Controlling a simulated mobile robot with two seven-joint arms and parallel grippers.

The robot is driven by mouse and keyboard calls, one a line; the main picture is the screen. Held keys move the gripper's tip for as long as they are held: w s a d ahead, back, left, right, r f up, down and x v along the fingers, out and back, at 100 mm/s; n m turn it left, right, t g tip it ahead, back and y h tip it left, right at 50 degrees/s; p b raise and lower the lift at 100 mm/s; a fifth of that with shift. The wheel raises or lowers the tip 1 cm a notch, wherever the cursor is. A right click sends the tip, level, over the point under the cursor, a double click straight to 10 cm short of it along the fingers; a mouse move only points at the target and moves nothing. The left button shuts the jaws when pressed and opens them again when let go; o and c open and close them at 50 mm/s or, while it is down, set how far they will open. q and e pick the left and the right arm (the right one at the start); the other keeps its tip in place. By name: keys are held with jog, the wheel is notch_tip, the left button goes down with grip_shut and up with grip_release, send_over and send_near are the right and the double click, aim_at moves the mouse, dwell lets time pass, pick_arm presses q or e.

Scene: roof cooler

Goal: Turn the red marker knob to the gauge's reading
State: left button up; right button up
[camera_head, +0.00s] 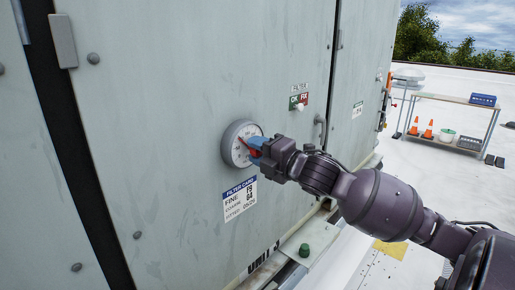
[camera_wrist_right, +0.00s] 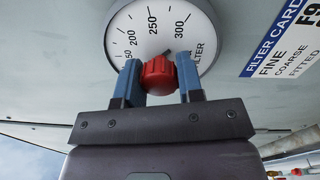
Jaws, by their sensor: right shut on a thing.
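The round white gauge (camera_head: 236,146) is mounted on the grey cabinet door, and its dial (camera_wrist_right: 142,32) shows in the right wrist view with 200, 250 and 300 readable. A dark needle shows near the knob, but its exact reading is unclear. The red marker knob (camera_wrist_right: 158,76) sits at the dial's front. My right gripper (camera_wrist_right: 160,84) has its blue fingers on either side of the knob and is shut on it. In the head view the right gripper (camera_head: 259,150) covers part of the dial. My left gripper is not in view.
A filter card label (camera_head: 240,199) is below the gauge. A filter switch (camera_head: 299,104) with green and red fields and a door handle (camera_head: 320,131) are to the right. A green knob (camera_head: 304,250) stands on the ledge below. A bench (camera_head: 455,99) and orange cones (camera_head: 428,131) stand far off.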

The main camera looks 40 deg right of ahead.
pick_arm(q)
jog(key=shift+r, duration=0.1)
pick_arm(e)
jog(key=shift+m, duration=0.6)
jog(key=o, duration=0.9)
pick_arm(q)
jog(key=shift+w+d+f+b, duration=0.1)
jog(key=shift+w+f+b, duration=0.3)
jog(key=shift+b, duration=0.45)
pick_arm(e)
jog(key=s, duration=0.7)
jog(key=s+d, duration=0.1)
jog(key=s, duration=0.2)
jog(key=shift+s+f, duration=0.2)
jog(key=shift+s, duration=0.2)
